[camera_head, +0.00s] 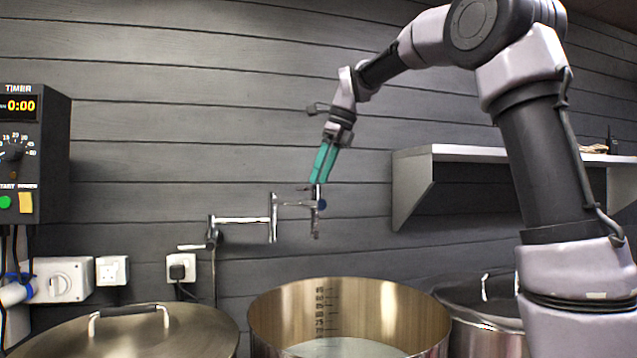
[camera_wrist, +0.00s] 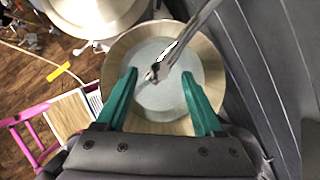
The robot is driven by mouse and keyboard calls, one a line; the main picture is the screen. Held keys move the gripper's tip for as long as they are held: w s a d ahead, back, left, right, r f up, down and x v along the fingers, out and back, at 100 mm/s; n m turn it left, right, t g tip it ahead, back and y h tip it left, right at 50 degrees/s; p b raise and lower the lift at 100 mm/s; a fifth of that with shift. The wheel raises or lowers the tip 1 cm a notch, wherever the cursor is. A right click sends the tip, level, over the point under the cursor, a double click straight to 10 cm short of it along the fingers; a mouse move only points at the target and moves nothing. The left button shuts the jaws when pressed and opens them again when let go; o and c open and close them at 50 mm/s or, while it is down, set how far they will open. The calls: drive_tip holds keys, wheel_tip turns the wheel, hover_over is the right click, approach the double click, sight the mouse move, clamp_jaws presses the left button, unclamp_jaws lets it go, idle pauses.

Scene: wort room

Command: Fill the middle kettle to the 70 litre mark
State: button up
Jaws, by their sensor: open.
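The middle kettle (camera_head: 398,312) is an open steel pot with a dark scale (camera_head: 321,312) inside its far wall. A pale surface, apparently water (camera_head: 345,348), shows near the lower end of the visible marks; the figures are too small to read surely. A chrome jointed tap (camera_head: 243,220) reaches from the wall over this kettle, with a blue spot at its outer end. No stream shows below the spout. My gripper (camera_head: 317,182) points down at the tap's outer end. In the wrist view its green fingers (camera_wrist: 158,77) are apart, with the tap end (camera_wrist: 155,72) between them; contact cannot be told.
A lidded kettle (camera_head: 150,335) stands left, another kettle (camera_head: 485,335) right. A timer box (camera_head: 35,155) reading 0:00 and sockets (camera_head: 112,270) are on the left wall. A shelf (camera_head: 470,153) juts out behind my arm. A pink-framed stool (camera_wrist: 35,135) stands on the floor.

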drive_tip(key=shift+x, duration=1.45)
drive_tip(key=shift+c, duration=0.3)
clamp_jaws()
drive_tip(key=m+t, duration=0.1)
drive_tip(key=m, duration=0.3)
drive_tip(key=shift+s+r+h, duration=0.1)
drive_tip(key=shift+s+h, duration=0.05)
drive_tip(key=shift+h, duration=0.25)
drive_tip(key=m+h, duration=0.1)
drive_tip(key=m, duration=0.1)
drive_tip(key=m+t+h, duration=0.1)
drive_tip(key=m, duration=0.2)
drive_tip(key=shift+a+m, duration=0.1)
drive_tip(key=shift+m, duration=0.2)
